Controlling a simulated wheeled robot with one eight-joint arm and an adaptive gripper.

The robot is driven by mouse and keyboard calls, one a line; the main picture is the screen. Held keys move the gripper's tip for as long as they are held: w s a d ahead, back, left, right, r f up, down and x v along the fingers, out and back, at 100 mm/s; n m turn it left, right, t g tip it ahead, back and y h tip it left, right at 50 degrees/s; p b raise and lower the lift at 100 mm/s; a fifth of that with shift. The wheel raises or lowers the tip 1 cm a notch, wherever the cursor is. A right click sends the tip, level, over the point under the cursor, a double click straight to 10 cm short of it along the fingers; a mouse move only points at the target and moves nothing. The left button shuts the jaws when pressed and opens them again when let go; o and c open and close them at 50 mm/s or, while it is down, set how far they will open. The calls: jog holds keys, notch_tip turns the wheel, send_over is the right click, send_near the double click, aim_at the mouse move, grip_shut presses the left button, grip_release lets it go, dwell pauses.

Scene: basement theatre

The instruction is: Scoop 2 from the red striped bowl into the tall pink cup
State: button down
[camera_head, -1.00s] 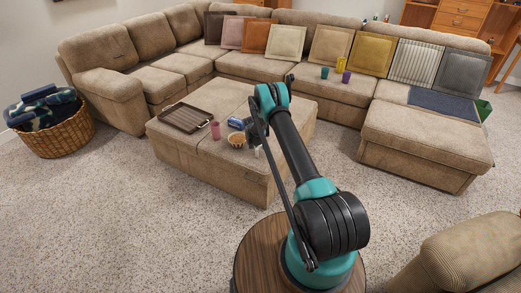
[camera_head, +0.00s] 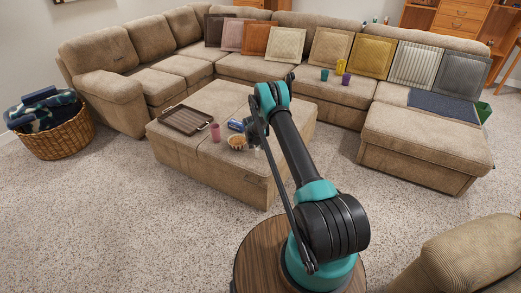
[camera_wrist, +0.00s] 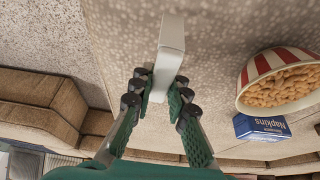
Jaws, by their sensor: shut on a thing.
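The red striped bowl (camera_wrist: 250,72) is at the right of the wrist view, filled with tan, nut-like pieces. It also shows on the ottoman in the head view (camera_head: 237,146). The tall pink cup (camera_head: 215,132) stands on the ottoman, left of the bowl; it is not in the wrist view. My gripper (camera_wrist: 163,97) is shut on a pale grey-white, long object (camera_wrist: 170,50), likely the scoop, whose far end is hard to make out. In the wrist view it is left of the bowl and apart from it. In the head view my arm partly hides the gripper.
A blue napkins box (camera_wrist: 262,127) lies beside the bowl. A brown tray (camera_head: 185,119) lies at the ottoman's left. Green, yellow and purple cups stand on the sofa (camera_head: 325,73). A laundry basket (camera_head: 60,135) stands on the carpet at far left.

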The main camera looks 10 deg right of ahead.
notch_tip(320, 180, up, 19)
jog(key=shift+f, duration=0.2)
jog(key=shift+a+f, duration=0.1)
dwell(0.5)
